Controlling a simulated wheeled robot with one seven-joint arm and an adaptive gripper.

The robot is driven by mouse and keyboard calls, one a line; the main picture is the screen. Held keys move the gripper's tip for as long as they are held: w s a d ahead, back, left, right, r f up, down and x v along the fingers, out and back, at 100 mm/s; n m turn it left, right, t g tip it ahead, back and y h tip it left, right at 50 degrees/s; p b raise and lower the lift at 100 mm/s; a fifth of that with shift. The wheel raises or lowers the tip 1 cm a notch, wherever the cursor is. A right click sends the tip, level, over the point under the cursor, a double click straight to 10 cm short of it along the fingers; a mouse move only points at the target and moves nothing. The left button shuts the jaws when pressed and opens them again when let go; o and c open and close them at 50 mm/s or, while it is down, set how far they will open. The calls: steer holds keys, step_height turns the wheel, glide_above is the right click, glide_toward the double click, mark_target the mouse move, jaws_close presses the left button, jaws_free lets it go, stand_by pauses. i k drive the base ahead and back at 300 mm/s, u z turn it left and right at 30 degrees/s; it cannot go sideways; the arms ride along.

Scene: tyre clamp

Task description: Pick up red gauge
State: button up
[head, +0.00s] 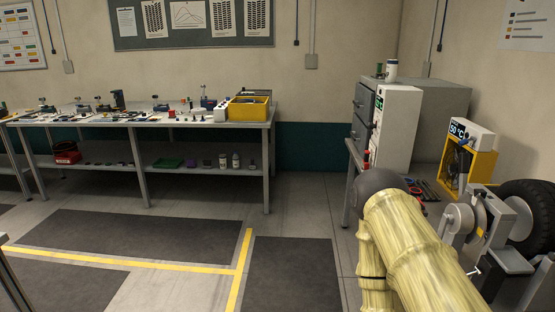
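I cannot single out the red gauge for sure. A small red item (366,160) stands at the left edge of the right bench, beside the white instrument box. A second red item (416,208) shows partly on that bench, just right of my arm. A tiny red block (172,114) is on the far left workbench. All are too small to identify. My bamboo-patterned arm crosses the lower right and hides part of the right bench. My gripper is not in view.
A yellow bin (248,109) sits on the left workbench (110,122). Floor with dark mats (130,232) is clear between.

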mark_target(365, 164)
steer(key=u, duration=0.05)
steer(key=i, duration=1.6)
steer(key=z, duration=0.25)
steer(key=i, duration=1.45)
steer(key=z, duration=0.2)
